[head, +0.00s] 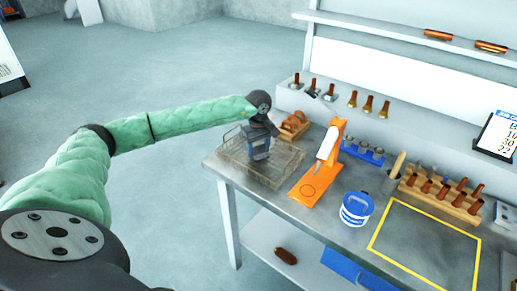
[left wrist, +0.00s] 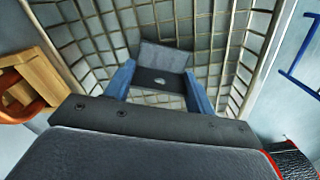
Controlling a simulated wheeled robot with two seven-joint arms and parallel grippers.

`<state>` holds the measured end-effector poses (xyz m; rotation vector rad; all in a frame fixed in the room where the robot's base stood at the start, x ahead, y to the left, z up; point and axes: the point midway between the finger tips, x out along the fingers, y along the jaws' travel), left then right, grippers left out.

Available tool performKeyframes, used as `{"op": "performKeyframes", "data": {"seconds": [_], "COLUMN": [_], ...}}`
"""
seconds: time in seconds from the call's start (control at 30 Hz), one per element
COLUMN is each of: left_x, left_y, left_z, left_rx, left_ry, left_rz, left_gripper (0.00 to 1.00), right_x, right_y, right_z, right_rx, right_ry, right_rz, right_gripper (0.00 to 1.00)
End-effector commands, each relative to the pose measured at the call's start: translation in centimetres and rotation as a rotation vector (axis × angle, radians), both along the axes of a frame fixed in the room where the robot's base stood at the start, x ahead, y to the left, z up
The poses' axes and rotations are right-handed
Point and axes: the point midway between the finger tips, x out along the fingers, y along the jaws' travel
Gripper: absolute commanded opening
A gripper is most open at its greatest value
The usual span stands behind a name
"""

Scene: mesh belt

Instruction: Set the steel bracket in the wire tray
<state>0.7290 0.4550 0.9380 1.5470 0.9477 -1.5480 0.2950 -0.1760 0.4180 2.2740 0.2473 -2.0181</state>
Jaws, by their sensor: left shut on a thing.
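The wire tray (head: 285,171) stands at the left end of the steel bench. My left gripper (head: 259,157) reaches down into it from above. In the left wrist view, its two blue fingers (left wrist: 160,88) are shut on the steel bracket (left wrist: 164,56), a grey angled plate with a hole. The mesh floor and walls of the wire tray (left wrist: 105,35) surround the bracket in that view. I cannot tell whether the bracket touches the mesh floor. In the head view the gripper mostly hides the bracket. My right gripper is not in view.
A wooden holder with orange-brown parts (head: 294,127) stands right behind the tray. An orange stand (head: 322,165) is close on its right, then a blue-white tub (head: 356,209). A yellow-outlined area (head: 425,240) on the bench is clear.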

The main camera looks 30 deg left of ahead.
Motion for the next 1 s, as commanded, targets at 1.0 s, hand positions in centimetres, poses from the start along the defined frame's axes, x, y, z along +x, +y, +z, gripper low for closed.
{"op": "performKeyframes", "data": {"seconds": [1.0], "left_x": [0.0], "left_y": [0.0], "left_z": [3.4], "left_rx": [0.000], "left_ry": [-0.002], "left_rz": [-0.001], "left_gripper": [0.76], "right_x": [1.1], "right_y": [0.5], "right_z": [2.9], "right_rx": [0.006], "right_ry": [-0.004], "right_rz": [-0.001], "right_gripper": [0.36]}}
